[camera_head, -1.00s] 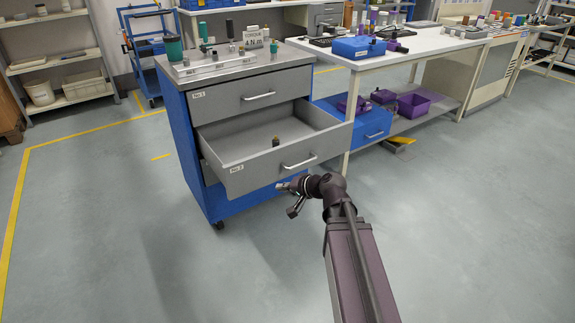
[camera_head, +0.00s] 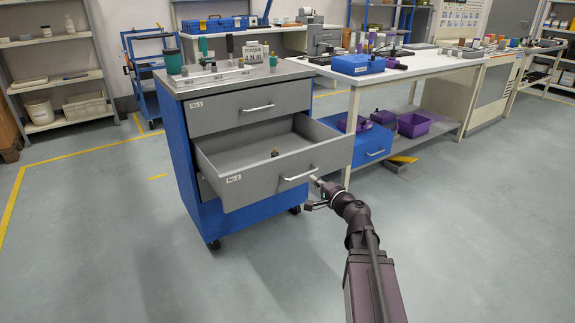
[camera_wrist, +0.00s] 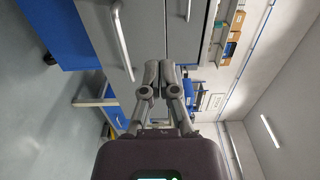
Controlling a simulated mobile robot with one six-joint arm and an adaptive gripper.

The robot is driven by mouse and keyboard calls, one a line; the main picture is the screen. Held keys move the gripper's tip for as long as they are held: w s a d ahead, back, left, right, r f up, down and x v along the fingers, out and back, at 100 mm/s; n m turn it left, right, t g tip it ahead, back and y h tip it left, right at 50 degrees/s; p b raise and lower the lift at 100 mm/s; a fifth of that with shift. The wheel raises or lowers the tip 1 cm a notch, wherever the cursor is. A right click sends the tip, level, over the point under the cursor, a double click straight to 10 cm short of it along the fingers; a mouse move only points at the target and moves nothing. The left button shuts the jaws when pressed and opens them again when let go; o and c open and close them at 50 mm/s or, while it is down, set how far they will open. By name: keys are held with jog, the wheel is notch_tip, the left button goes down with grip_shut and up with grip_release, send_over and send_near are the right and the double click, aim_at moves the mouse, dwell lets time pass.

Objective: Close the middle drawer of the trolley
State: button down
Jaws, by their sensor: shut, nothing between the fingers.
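The blue and grey trolley (camera_head: 185,150) stands left of centre in the head view. Its middle drawer (camera_head: 262,183), labelled No.2, is pulled far out, with a small dark object (camera_head: 275,153) inside. The drawer's bar handle (camera_head: 298,174) is on its front. My gripper (camera_head: 316,180) is shut and empty, just in front of the right part of the drawer front, near the handle's right end; I cannot tell whether it touches. In the sideways wrist view, the shut fingertips (camera_wrist: 160,68) show beside the drawer front (camera_wrist: 100,20) and its handle (camera_wrist: 122,42).
The top drawer (camera_head: 250,106) is shut. Bottles and small parts stand on the trolley top (camera_head: 225,75). The floor in front is clear.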

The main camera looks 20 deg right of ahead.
aim_at(285, 159)
jog(key=shift+w, duration=0.2)
jog(key=x, duration=1.3)
jog(key=shift+w+a, duration=0.15)
jog(key=shift+w, duration=0.15)
